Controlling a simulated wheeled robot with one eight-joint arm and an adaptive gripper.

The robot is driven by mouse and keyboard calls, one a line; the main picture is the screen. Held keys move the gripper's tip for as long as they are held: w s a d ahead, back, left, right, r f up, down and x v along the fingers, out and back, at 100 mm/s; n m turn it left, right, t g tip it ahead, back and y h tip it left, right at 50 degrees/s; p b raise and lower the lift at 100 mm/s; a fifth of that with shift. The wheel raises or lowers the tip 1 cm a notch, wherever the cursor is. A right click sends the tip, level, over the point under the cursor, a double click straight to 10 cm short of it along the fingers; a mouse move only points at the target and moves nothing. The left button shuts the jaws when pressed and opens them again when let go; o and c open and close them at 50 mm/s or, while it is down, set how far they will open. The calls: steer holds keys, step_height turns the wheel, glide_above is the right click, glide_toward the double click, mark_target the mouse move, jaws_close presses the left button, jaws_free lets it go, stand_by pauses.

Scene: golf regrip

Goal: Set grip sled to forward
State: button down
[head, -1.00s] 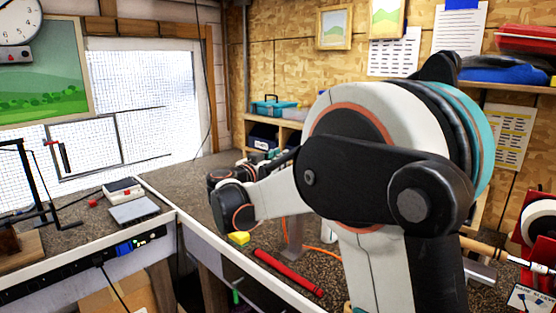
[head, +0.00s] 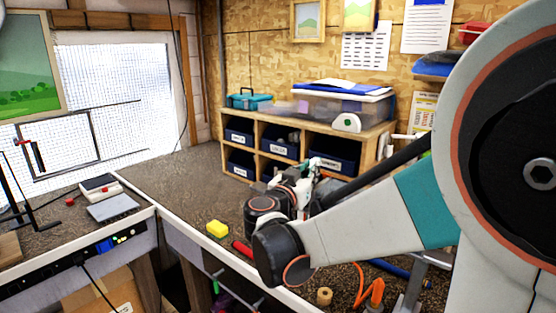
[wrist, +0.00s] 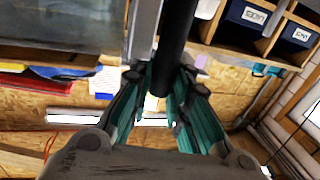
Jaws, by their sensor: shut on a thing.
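A thick black rod, which looks like a club grip, runs down from the top of the wrist view (wrist: 177,40). It lies between the teal-lined fingers of my gripper (wrist: 160,100), which is shut on it. In the head view the black rod (head: 385,163) slants up to the right above the bench, in front of the cubby shelf. My gripper (head: 312,180) there is small and partly hidden behind my wrist. I cannot make out the grip sled for certain in either view.
The cubby shelf (head: 252,118) with labelled dark bins stands behind my gripper, a clear tub (head: 345,105) on top. The bench's back left is clear.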

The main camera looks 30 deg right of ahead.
mark_target(333, 192)
steer(key=s+d, duration=0.1)
steer(key=s, duration=0.1)
steer(key=s+d, duration=0.1)
steer(key=s, duration=0.1)
steer(key=s+p, duration=0.1)
steer(key=s, duration=0.2)
steer(key=shift+s+d, duration=0.1)
steer(key=shift+d, duration=0.3)
steer(key=c, duration=1.5)
jaws_free()
steer(key=shift+a, duration=0.15)
steer(key=v, duration=1.1)
steer(key=shift+s+a, duration=0.2)
steer(key=shift+a, duration=0.05)
steer(key=shift+f, duration=0.1)
